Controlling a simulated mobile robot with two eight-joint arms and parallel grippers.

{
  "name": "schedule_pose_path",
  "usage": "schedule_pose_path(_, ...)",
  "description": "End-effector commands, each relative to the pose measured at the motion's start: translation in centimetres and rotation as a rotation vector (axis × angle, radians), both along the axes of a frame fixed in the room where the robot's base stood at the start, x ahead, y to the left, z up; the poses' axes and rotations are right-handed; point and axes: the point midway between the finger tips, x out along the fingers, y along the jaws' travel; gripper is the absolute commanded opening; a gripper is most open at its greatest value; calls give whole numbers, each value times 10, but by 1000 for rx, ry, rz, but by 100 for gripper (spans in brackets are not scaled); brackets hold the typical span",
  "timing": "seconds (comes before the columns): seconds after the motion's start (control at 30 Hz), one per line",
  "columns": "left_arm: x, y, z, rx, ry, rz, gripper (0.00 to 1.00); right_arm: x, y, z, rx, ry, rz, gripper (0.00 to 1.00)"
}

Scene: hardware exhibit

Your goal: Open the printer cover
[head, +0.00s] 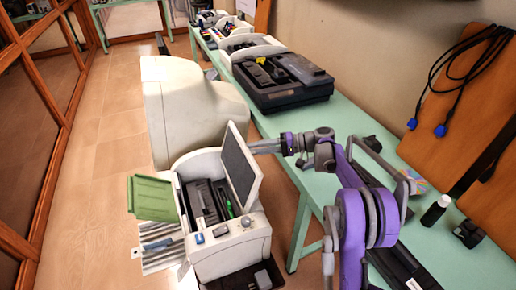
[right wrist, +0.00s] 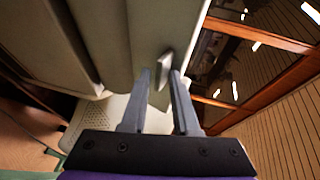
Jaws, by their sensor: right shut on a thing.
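The white printer (head: 228,245) stands at the lower middle of the head view. Its cover (head: 241,168), a pale panel with a grey inner face, is raised and stands steeply tilted at the right side of the open top. The dark inside, with a green part, shows. My right gripper (head: 256,147) reaches from the right to the cover's outer side. In the right wrist view my right gripper (right wrist: 162,80) is shut on a small grey tab on a pale panel, apparently the cover (right wrist: 155,35). My left gripper is not in view.
Green flaps (head: 151,194) and a striped sheet (head: 160,258) stick out on the printer's left. A large cream machine (head: 190,110) stands behind it. The green table (head: 350,125) on the right carries a black device (head: 275,80) and a dark bottle (head: 435,210). Wooden floor lies open at left.

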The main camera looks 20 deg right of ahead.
Motion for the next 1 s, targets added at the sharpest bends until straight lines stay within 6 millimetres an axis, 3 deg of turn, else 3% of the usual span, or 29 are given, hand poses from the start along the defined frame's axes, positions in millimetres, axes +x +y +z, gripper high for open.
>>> schedule_pose_path(0.03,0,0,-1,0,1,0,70,-4,6,-13,-26,10,22,0)
schedule_pose_path(0.1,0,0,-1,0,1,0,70,-4,6,-13,-26,10,22,0)
schedule_pose_path(0.13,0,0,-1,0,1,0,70,-4,6,-13,-26,10,23,34)
schedule_pose_path(0.2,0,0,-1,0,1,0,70,-4,6,-13,-26,11,22,42)
schedule_pose_path(0.67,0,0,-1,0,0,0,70,-3,1,-11,-28,12,12,42)
schedule_pose_path(0.87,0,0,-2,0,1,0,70,-12,-22,-6,-26,11,10,42)
schedule_pose_path(1.0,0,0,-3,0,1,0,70,-23,-50,1,-24,10,9,42)
